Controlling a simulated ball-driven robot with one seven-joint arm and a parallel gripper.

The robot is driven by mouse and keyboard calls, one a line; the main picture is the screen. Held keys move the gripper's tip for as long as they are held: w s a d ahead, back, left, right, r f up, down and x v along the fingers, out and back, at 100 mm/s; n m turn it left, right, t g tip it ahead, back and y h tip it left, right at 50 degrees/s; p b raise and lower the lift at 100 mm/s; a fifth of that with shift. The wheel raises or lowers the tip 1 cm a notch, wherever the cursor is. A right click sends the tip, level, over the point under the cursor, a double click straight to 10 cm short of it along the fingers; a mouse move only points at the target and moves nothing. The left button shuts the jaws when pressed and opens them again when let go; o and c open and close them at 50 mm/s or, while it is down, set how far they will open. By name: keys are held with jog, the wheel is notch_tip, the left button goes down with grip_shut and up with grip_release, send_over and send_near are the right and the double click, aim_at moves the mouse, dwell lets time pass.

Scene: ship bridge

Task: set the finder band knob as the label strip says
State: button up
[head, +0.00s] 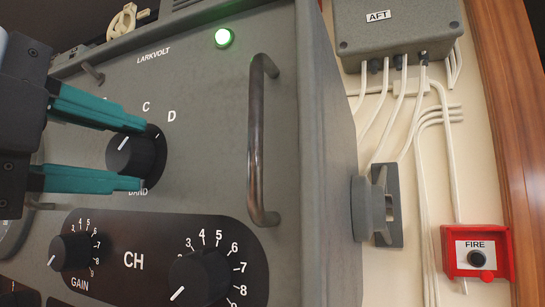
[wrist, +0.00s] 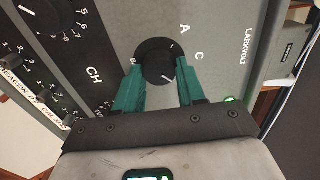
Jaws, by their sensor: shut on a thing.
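The black band knob (head: 132,158) sits on the grey LARKVOLT panel, with the word BAND partly covered below it. My gripper (head: 140,155) has one teal finger above the knob and one below, closed on its sides. The wrist view also shows the knob (wrist: 157,62) between both fingers. A white line on the knob slants up and right in the head view; I cannot tell which letter it points to. Letters C (head: 146,106) and D (head: 171,116) show in the head view; A (wrist: 184,29) shows in the wrist view.
A metal handle (head: 256,140) stands out right of the knob. The gain knob (head: 70,252) and CH knob (head: 199,281) are below. A green lamp (head: 223,38) glows above. A red fire call box (head: 476,253) and white cables are on the right wall.

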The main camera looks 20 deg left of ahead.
dwell(0.3)
jog(key=o, duration=1)
jog(key=shift+o, duration=0.2)
jog(key=s, duration=1)
jog(key=shift+s+a+b, duration=0.4)
jog(key=shift+a+b, duration=0.05)
